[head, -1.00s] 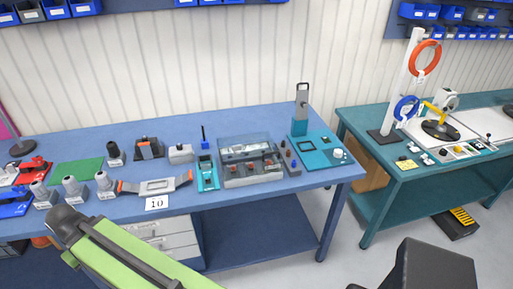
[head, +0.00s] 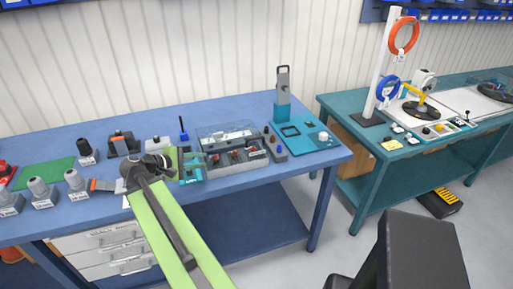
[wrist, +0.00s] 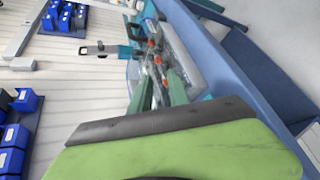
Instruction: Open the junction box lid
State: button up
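The box that looks like the junction box (head: 240,158) is a grey unit on the blue table, with red-topped parts along its front. A clear lid (head: 226,133) shows at its back part, with a white item visible through it. I cannot tell how far the lid is raised. In the wrist view the clear and grey box (wrist: 178,58) with red parts lies just beyond my fingers. My gripper (wrist: 161,76) has two green fingers apart, pointing at the box, with nothing seen between them. In the head view my arm reaches to the box's left; its fingers are hard to make out.
A green mat (head: 45,173) lies at the left.

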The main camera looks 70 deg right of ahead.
aim_at(251, 139)
jog(key=s+d+b, duration=0.1)
jog(key=s+d, duration=0.3)
jog(key=d, duration=0.2)
jog(key=s+d+g+h+b, duration=0.1)
jog(key=s+d, duration=0.4)
jog(key=d, duration=0.2)
jog(key=s+d+g+b, duration=0.1)
jog(key=s+d+b, duration=0.1)
jog(key=s+d, duration=0.3)
jog(key=shift+s+d+f, duration=0.15)
jog(key=shift+s+d, duration=0.05)
jog(key=shift+d, duration=0.5)
grip_shut()
